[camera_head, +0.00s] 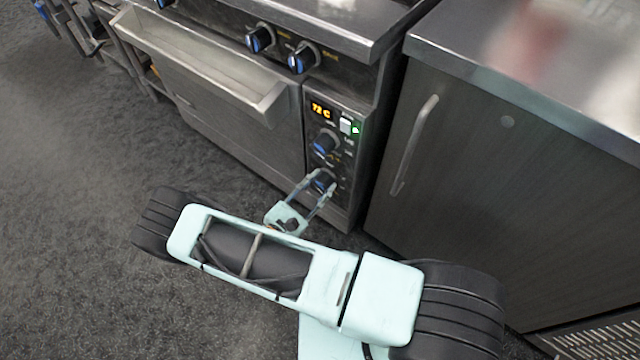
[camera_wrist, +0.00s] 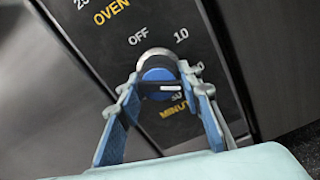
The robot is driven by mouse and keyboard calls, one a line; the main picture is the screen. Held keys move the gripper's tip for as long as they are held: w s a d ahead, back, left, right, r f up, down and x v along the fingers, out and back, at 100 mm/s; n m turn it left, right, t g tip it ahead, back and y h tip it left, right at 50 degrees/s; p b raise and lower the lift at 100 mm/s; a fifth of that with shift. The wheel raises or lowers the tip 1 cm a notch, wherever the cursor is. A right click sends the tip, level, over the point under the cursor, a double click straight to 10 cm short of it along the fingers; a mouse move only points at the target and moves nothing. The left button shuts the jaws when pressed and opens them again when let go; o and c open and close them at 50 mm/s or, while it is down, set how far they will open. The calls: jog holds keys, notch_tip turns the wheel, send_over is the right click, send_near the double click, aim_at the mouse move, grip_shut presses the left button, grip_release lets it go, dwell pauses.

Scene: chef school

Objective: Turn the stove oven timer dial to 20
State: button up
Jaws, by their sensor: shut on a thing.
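The oven timer dial is a blue and black knob with a silver base (camera_wrist: 158,62), low on the oven's control panel. In the wrist view, OFF is printed at its upper left, 10 at its upper right and MINUTES below. A short white mark shows on the knob's near face, toward the lower right; which number it points to I cannot tell. My gripper (camera_wrist: 163,84) is shut on the dial, one finger on each side. In the head view my gripper (camera_head: 320,181) reaches the lowest knob on the panel, mostly hiding it.
Above the timer dial is another blue knob (camera_head: 324,142), then an orange display reading about 72 C (camera_head: 320,110) and a green-lit switch (camera_head: 355,129). The oven door handle (camera_head: 215,78) juts out at left. A dark cabinet (camera_head: 470,190) stands close at right.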

jog(key=o, duration=1.2)
jog(key=shift+c, duration=0.2)
jog(key=v, duration=1.2)
